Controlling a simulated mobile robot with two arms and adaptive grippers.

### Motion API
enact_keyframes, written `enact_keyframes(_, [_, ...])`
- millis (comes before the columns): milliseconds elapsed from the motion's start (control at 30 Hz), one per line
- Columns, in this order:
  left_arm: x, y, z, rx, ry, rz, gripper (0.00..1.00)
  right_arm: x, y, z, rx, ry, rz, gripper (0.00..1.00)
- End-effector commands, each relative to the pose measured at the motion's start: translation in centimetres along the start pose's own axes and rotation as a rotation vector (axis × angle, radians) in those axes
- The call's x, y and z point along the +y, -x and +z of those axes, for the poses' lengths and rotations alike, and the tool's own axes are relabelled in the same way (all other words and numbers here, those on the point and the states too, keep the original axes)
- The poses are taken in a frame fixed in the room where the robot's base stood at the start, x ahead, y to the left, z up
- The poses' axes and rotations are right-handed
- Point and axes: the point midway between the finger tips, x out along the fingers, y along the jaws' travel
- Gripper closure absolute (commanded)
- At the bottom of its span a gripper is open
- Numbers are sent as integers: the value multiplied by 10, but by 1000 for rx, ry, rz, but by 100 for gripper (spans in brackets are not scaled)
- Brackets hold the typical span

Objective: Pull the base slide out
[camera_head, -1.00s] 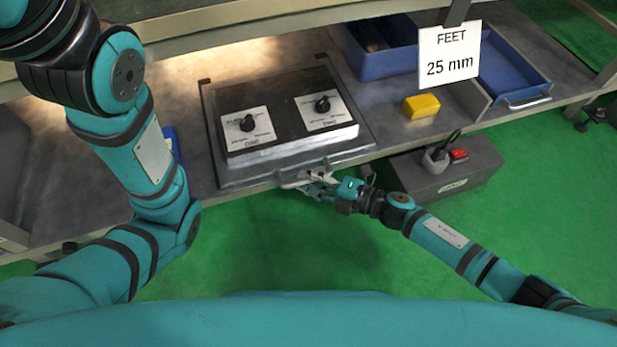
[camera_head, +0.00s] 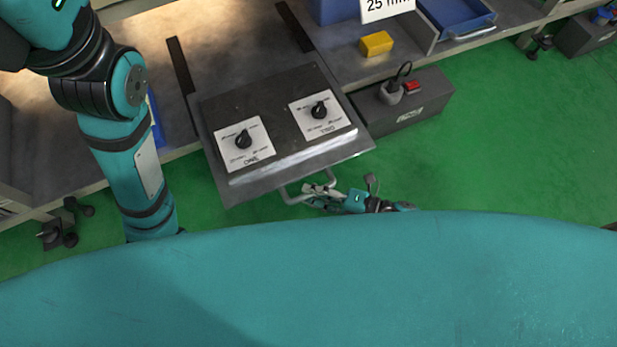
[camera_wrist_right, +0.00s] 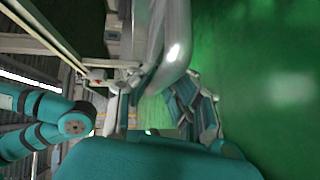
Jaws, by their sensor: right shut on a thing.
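The base slide (camera_head: 203,154) is a grey metal plate that sticks out past the bench's front edge. A bent metal handle (camera_head: 287,196) is on the slide's front edge. My right gripper (camera_head: 318,196) is shut on the handle. In the right wrist view the handle (camera_wrist_right: 178,50) runs as a shiny bar between the fingers. My left arm comes in at the left in the head view; its gripper is out of frame.
Two dark rails (camera_head: 181,75) lie on the bench behind the slide. A yellow block (camera_head: 376,43) and a blue tray (camera_head: 455,14) are to the right. A grey box (camera_head: 425,105) with a red switch stands on the green floor. My teal body fills the front.

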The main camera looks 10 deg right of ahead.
Motion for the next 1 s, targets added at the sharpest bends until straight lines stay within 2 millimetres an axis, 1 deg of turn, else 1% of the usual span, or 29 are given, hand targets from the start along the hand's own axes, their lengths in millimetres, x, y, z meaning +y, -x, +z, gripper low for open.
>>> enact_keyframes(33, [0, 0, 1, -5, 0, -1, 60, 5, 1, 0, 0, -2, 10, 100])
enact_keyframes(500, [0, 1, 2, -9, 1, -2, 60, 4, 3, -3, 0, -2, 12, 100])
enact_keyframes(533, [0, 1, 2, -9, 1, -2, 60, 4, 3, -3, 0, -2, 12, 86])
enact_keyframes(700, [0, 1, 2, -8, 1, -2, 60, 3, 3, -3, 0, -1, 9, 63])
enact_keyframes(733, [0, 1, 2, -8, 2, -2, 60, 3, 3, -3, 0, -1, 8, 62])
enact_keyframes(1000, [-1, 2, 2, -9, 0, -4, 60, 0, 5, -4, 0, -1, 4, 62])
